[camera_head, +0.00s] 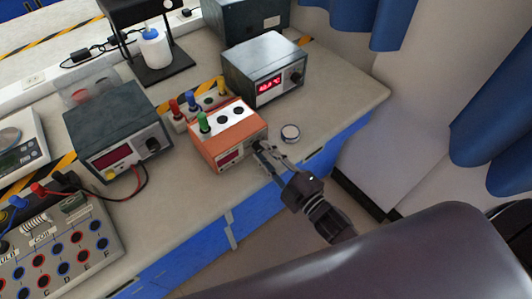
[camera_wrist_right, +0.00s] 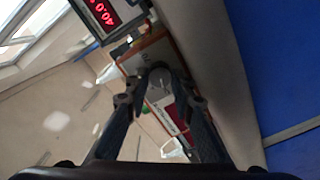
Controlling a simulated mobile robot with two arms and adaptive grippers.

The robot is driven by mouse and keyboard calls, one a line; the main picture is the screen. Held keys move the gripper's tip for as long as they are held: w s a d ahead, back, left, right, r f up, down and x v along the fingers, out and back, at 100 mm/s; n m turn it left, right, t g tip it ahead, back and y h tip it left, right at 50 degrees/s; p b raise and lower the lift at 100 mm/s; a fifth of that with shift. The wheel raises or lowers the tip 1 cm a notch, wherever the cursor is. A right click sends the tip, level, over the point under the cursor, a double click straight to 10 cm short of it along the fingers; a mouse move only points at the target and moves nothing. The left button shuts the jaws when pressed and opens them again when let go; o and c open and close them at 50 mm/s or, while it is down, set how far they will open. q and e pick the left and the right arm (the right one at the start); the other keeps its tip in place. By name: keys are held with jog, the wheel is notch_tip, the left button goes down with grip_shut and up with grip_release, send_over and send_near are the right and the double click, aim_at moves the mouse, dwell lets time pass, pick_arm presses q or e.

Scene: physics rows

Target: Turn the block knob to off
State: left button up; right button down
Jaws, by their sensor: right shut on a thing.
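The orange heating block (camera_head: 229,136) stands near the front edge of the bench, with a green-capped tube and dark holes in its white top. Its front has a small red display and a dark knob at the right end, mostly hidden by my fingers in the head view. In the right wrist view the round knob (camera_wrist_right: 158,84) sits between the fingertips. My right gripper (camera_head: 262,147) is shut on the knob; it also shows in the right wrist view (camera_wrist_right: 160,92). The knob's pointer and markings are too small to read. My left gripper is not in view.
A grey unit with a lit red display (camera_head: 265,70) stands behind the block. A second grey box (camera_head: 117,130) is to the left. Bare bench (camera_head: 345,95) lies to the right.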

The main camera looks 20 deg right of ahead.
dwell(0.3)
jog(key=c, duration=1.7)
grip_release()
jog(key=shift+o, duration=0.2)
jog(key=shift+f, duration=0.1)
jog(key=shift+s, duration=0.1)
